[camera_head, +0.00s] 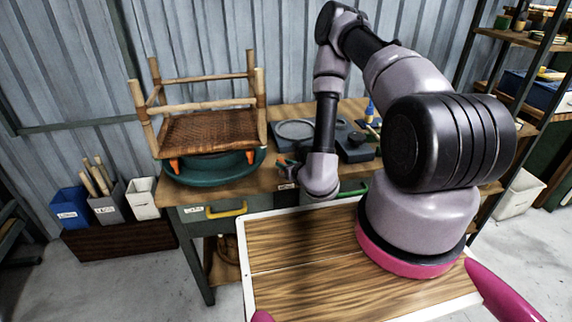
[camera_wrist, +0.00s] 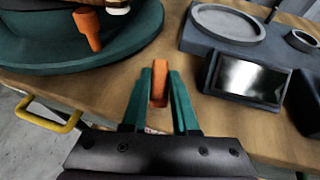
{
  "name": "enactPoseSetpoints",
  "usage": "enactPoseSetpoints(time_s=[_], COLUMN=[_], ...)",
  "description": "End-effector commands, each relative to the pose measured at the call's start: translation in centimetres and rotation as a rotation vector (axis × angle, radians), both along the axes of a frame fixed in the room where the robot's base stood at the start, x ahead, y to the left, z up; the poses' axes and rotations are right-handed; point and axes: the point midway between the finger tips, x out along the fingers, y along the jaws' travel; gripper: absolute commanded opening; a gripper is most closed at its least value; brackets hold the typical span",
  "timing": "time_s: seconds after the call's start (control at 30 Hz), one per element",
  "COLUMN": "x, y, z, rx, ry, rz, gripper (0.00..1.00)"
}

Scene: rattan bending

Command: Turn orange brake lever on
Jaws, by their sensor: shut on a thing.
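My gripper (camera_wrist: 160,80) has teal fingers, closed on both sides of an orange lever (camera_wrist: 158,88) over the wooden bench top. In the head view my gripper (camera_head: 285,163) is at the bench's front edge, right of the green turntable (camera_head: 205,175), where the lever is too small to make out clearly. Other orange pieces sit on the turntable, one of them (camera_wrist: 88,30) at the upper left of the wrist view.
A rattan chair frame (camera_head: 210,132) stands on the turntable. A dark box with a glossy screen (camera_wrist: 248,78) and a grey fixture with a round dish (camera_wrist: 228,22) lie to the right. A yellow drawer handle (camera_head: 228,210) juts from the bench front.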

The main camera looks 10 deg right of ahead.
Motion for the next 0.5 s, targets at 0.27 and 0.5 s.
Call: enactPoseSetpoints(time_s=[0.27, 0.5], x=[0.07, 0.1], y=[0.24, 0.28], z=[0.05, 0.06], rx=[0.001, 0.002], ry=[-0.003, -0.003], rz=[-0.163, -0.229], gripper=[0.0, 0.0])
